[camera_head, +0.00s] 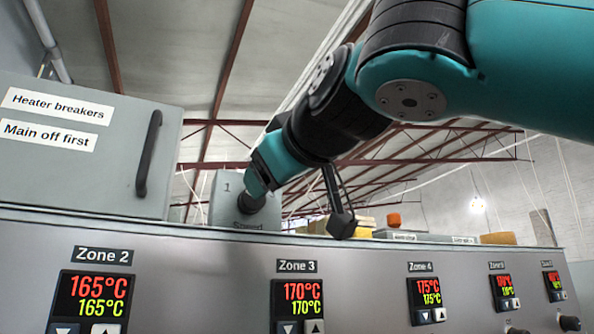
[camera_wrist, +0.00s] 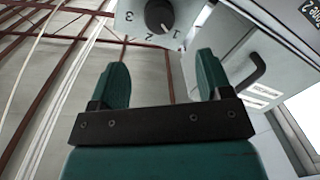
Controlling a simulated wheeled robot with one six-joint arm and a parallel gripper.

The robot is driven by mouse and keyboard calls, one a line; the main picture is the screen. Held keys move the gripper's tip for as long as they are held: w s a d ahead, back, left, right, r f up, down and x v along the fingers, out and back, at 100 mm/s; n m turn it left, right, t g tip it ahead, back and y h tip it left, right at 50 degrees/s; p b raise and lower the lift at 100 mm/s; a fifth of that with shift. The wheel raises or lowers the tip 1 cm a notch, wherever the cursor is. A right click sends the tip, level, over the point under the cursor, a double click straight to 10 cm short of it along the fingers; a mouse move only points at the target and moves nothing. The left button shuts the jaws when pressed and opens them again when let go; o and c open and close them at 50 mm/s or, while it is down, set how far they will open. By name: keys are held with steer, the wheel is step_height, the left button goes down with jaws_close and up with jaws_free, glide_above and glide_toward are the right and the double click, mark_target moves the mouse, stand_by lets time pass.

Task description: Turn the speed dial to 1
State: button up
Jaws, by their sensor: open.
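The speed dial is a round dark knob (camera_wrist: 159,14) on a grey box, with the numbers 1, 2 and 3 around it in the wrist view. A small pale mark shows on the knob's edge toward 1 and 2; its exact setting is hard to tell. In the head view the grey box (camera_head: 222,205) bears "Speed" and a 1, and my gripper (camera_head: 258,180) covers part of it. In the wrist view my gripper (camera_wrist: 158,78) is open and empty. The knob lies beyond its fingertips, roughly between them sideways; contact is not visible.
A cabinet (camera_head: 60,165) labelled "Heater breakers" with a black handle (camera_head: 148,155) stands left of the dial box. A panel (camera_head: 200,290) with several zone temperature displays runs along the front. Boxes (camera_head: 400,236) lie behind it on the right.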

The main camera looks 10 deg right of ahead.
steer(key=v, duration=0.6)
steer(key=shift+s+b, duration=0.15)
steer(key=shift+b, duration=0.2)
steer(key=w+d+f+g+b, duration=0.15)
steer(key=f+g, duration=0.25)
steer(key=f, duration=1)
steer(key=w+f+g, duration=0.3)
steer(key=f+g, duration=0.1)
steer(key=f, duration=1)
steer(key=s+d+f+m+g, duration=0.1)
steer(key=s+d+f+g, duration=0.1)
steer(key=s+f, duration=0.3)
steer(key=s+d+f+m+g+b, duration=0.1)
steer(key=s+d+f+g, duration=0.2)
steer(key=f, duration=0.6)
steer(key=s+d+f+m+g+h, duration=0.1)
steer(key=s+d+f+g, duration=0.2)
steer(key=s+f, duration=0.5)
steer(key=shift+g, duration=0.3)
